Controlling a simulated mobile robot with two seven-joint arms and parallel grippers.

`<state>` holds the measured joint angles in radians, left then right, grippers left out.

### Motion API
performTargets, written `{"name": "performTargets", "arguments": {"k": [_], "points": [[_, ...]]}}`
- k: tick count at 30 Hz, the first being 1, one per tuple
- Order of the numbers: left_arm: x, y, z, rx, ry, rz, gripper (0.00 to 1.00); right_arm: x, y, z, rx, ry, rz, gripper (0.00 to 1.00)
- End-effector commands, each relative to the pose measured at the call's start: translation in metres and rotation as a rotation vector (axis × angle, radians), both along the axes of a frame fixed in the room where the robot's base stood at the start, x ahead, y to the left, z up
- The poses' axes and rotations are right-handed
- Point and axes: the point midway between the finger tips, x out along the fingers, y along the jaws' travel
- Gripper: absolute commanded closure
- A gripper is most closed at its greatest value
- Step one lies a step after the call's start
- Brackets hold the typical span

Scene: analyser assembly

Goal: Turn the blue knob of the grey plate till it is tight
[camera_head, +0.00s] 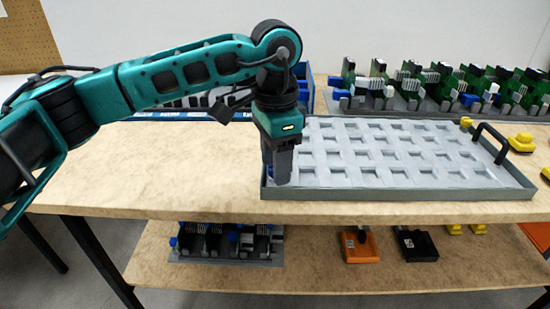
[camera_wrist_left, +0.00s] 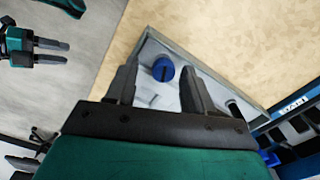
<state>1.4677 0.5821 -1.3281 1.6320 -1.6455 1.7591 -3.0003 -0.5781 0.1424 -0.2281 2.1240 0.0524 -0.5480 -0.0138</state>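The grey plate (camera_head: 400,196) is a shallow tray with rows of square pockets on the table top. Its blue knob (camera_wrist_left: 163,70) is a slotted disc in the plate's corner in the left wrist view. In the head view the knob (camera_head: 269,172) is mostly hidden by my left gripper (camera_head: 279,181), which points down at the plate's near left corner. In the left wrist view my left gripper (camera_wrist_left: 157,64) is open, with one finger on each side of the knob and gaps visible. My right gripper (camera_wrist_left: 67,52) is at the left edge of that view, open and empty, over the floor.
A black handle (camera_head: 490,138) stands at the plate's right end. Racks of green boards (camera_head: 450,85) and a blue bin (camera_head: 305,85) stand behind. Yellow parts (camera_head: 522,142) lie at right. The table left of the plate is clear. A lower shelf (camera_head: 310,275) holds more parts.

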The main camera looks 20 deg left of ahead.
Motion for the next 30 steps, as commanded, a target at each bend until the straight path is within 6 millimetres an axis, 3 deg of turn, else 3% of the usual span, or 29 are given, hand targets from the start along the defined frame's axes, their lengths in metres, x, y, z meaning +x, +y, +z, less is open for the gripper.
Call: {"name": "performTargets", "arguments": {"k": [6,10,24,30], "points": [[0.001,0.001,-0.001,0.001,0.0,0.003,0.47,0.0,0.0,0.0,-0.001,0.0,-0.001,0.55],[0.001,0.001,0.009,0.001,-0.002,0.004,0.47,0.0,0.0,0.003,0.0,-0.001,-0.001,0.55],[0.0,0.0,0.105,0.0,-0.002,0.002,0.47,-0.002,-0.007,0.016,-0.014,-0.007,-0.01,0.55],[0.0,0.001,0.125,0.001,0.0,0.003,0.47,-0.004,-0.01,0.014,-0.022,-0.003,-0.011,0.55]]}}
